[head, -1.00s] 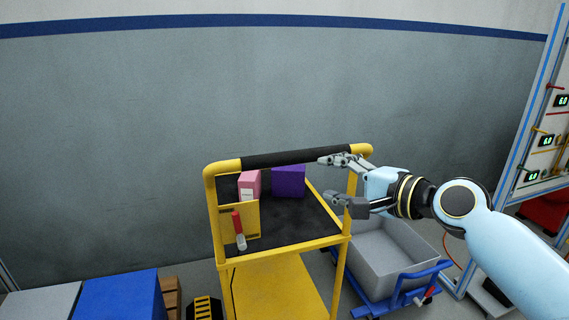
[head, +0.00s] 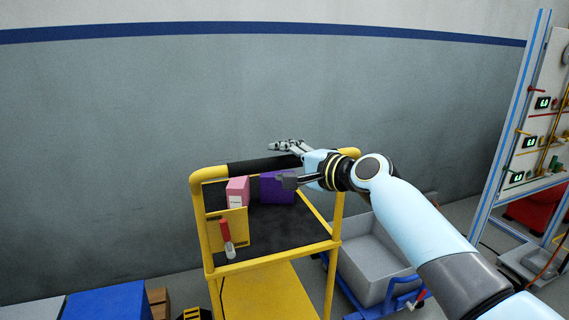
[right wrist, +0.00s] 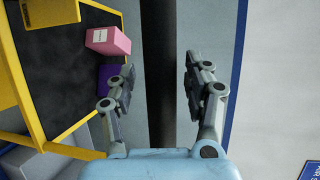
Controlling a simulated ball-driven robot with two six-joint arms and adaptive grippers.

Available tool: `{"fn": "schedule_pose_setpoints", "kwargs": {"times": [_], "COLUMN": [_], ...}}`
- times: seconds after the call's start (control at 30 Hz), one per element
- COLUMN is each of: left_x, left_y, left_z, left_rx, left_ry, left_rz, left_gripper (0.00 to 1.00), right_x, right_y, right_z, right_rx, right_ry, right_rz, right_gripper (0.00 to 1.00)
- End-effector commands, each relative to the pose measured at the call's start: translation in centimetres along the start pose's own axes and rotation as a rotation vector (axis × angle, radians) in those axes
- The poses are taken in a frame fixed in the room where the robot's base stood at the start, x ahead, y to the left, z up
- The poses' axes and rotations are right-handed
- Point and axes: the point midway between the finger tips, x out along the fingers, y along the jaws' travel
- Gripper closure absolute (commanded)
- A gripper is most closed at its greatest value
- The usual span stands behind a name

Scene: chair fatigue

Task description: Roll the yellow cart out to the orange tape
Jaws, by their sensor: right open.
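The yellow cart (head: 202,235) stands by the grey wall, with a black handle grip (head: 245,167) across its far top edge. My right gripper (head: 286,164) is open at the right part of this handle, one finger above it and one below it in the head view. In the right wrist view the dark handle (right wrist: 158,60) runs between the two spread fingers (right wrist: 162,85). Neither finger visibly closes on it; exact depth is hard to tell. My left gripper is not in view. No orange tape shows.
A grey bin on a blue trolley (head: 375,262) stands close to the right. Blue (head: 105,302) and brown boxes are at lower left. A panel rack (head: 512,130) stands at right.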

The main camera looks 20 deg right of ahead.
Motion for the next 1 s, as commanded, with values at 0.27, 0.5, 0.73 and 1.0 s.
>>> {"fn": "schedule_pose_setpoints", "kwargs": {"times": [0.27,0.5,0.73,1.0], "left_x": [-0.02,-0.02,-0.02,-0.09], "left_y": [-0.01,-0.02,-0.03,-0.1], "left_z": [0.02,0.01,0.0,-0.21], "left_rx": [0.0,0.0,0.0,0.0], "left_ry": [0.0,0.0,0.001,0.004], "left_rz": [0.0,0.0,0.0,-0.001], "left_gripper": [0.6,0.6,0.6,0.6], "right_x": [-0.04,-0.05,-0.06,-0.07], "right_y": [-0.02,0.02,0.08,0.17], "right_z": [-0.01,-0.01,-0.01,-0.01], "right_rx": [0.0,0.0,0.0,-0.001], "right_ry": [0.0,0.0,0.0,0.0], "right_rz": [0.0,0.001,0.002,0.004], "right_gripper": [0.7,1.0,1.0,1.0]}}
